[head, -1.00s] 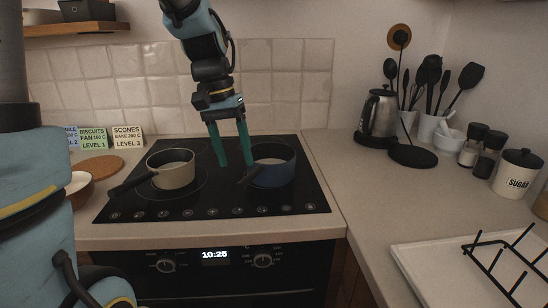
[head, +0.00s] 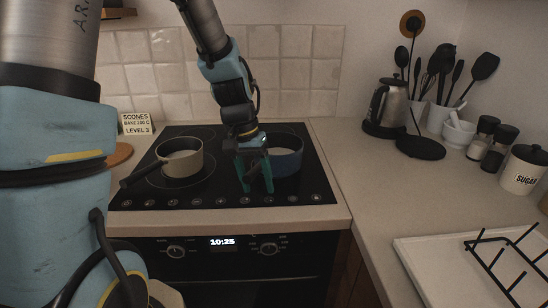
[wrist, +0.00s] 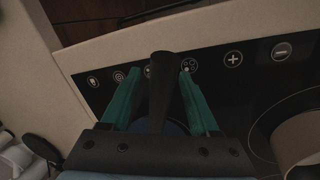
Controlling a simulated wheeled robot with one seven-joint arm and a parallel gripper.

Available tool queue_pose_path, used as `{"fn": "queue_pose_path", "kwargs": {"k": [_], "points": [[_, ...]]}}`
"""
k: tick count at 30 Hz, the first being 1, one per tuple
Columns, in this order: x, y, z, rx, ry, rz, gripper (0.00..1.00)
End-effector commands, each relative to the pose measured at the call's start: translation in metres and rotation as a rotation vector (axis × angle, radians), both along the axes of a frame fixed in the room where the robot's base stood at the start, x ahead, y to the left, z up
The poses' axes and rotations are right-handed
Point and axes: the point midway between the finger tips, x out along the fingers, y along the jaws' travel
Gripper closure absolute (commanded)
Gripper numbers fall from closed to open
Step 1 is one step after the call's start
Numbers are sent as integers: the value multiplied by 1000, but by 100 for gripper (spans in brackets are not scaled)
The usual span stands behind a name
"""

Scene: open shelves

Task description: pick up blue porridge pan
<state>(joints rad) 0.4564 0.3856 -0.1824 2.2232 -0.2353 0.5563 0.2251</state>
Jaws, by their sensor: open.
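The blue porridge pan (head: 287,157) stands on the black hob, on the right-hand burner. My gripper (head: 257,187) is at its left front, pointing down, with its teal fingers apart. In the wrist view my gripper (wrist: 158,82) has the pan's dark handle (wrist: 160,72) between its two fingers, with gaps visible on both sides. Only a sliver of the pan's blue body (wrist: 175,128) shows below the handle there. In the head view the handle is mostly hidden by my fingers.
A beige pan (head: 190,161) stands on the hob (head: 215,188) to the left, its handle pointing front left. A kettle (head: 386,108), utensils and a sugar jar (head: 523,170) stand at the right. A white tray (head: 425,262) with a black rack lies front right. The counter between is clear.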

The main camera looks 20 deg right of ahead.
Motion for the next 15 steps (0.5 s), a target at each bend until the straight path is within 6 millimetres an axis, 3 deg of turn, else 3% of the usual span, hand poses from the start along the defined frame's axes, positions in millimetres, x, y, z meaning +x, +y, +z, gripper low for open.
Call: {"fn": "queue_pose_path", "kwargs": {"k": [7,15], "points": [[0,0,-2,-1,-1,0,38],[0,0,-2,-1,-1,0,67]]}}
